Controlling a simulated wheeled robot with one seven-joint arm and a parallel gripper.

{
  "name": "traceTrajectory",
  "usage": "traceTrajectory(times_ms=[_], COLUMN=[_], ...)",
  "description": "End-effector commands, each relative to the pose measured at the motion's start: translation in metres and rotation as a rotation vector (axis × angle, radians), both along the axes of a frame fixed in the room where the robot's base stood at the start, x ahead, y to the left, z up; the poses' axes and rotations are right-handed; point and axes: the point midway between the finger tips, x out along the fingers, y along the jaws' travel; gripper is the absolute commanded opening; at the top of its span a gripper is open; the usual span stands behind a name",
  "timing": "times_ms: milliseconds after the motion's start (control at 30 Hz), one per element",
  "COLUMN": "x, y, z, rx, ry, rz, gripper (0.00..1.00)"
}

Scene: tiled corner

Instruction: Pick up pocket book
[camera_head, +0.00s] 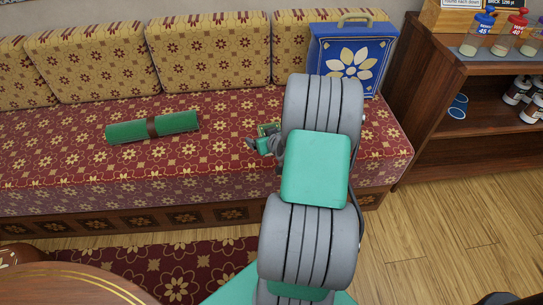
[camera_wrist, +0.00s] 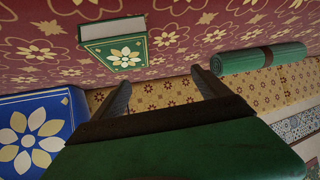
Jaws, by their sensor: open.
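The pocket book is a small green book with a gold-and-white flower on its cover. It lies on the red patterned sofa seat in the wrist view (camera_wrist: 113,45), above and left of my fingertips.
A green roll with a brown band (camera_head: 152,127) lies on the sofa seat (camera_head: 60,155) to the left. A blue flowered case (camera_head: 350,55) stands against the backrest. A wooden shelf (camera_head: 440,110) with bottles and jars stands at the right. The seat around the book is clear.

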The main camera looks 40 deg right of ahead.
Motion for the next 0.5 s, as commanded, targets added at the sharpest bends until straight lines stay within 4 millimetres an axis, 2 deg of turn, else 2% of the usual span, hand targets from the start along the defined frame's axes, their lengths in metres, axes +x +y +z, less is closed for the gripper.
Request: traceTrajectory(times_ms=[33, 100, 233, 500], x=[-0.012, -0.021, -0.018, 0.018], y=[-0.023, -0.042, -0.056, -0.069], z=[-0.033, -0.045, -0.052, -0.072], rx=[-0.010, -0.028, -0.043, -0.043], ry=[-0.035, -0.071, -0.094, -0.092], rz=[-0.057, -0.107, -0.134, -0.132], gripper=[0.91, 0.97, 1.00, 1.00])
